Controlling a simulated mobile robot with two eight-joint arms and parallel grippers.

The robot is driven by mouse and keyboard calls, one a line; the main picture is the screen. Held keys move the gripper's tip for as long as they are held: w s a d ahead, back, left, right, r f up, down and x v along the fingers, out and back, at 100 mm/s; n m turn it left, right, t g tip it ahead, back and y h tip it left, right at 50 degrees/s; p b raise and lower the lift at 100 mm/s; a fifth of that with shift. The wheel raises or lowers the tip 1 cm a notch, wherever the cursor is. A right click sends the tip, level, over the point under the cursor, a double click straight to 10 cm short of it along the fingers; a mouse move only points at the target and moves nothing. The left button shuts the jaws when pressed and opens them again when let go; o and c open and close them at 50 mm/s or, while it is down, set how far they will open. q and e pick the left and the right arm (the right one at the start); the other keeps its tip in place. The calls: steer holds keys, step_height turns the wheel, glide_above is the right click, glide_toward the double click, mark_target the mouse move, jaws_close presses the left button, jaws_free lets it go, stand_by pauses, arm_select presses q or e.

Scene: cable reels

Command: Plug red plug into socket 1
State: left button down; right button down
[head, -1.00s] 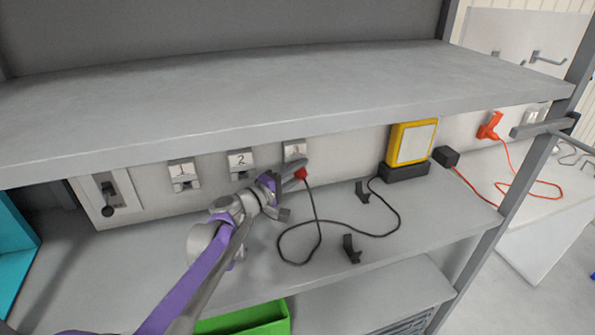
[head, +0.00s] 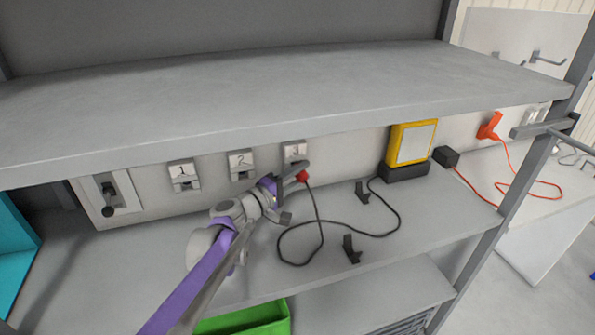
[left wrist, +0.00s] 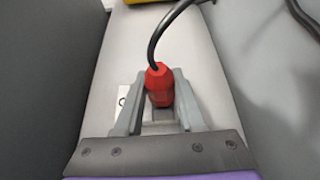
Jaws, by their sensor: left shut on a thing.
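The red plug (head: 304,177) is held by my left gripper (head: 294,181), just below and in front of socket 3 (head: 295,151). In the left wrist view the red plug (left wrist: 159,86) sits between the two grey fingers (left wrist: 158,98), with its black cable rising from it. Whether the plug touches the socket behind it is hidden. Socket 1 (head: 184,176) is at the left of the wall panel, with nothing plugged in. Socket 2 (head: 241,165) is between them and is empty too. My right gripper is out of view.
The black cable (head: 321,232) loops over the lower shelf past two dark hooks (head: 351,249) to a yellow device (head: 410,143). A switch (head: 110,193) is left of the sockets. The upper shelf (head: 260,88) overhangs. A green bin (head: 250,318) is below.

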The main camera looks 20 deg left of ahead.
arm_select(q)
steer(key=shift+s+d, duration=0.5)
steer(key=shift+s, duration=0.2)
steer(key=shift+s+d, duration=0.5)
steer(key=shift+s, duration=0.2)
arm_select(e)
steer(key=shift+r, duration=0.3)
arm_select(q)
steer(key=shift+s+d+p, duration=0.15)
steer(key=shift+s+p, duration=0.1)
steer(key=shift+p, duration=0.2)
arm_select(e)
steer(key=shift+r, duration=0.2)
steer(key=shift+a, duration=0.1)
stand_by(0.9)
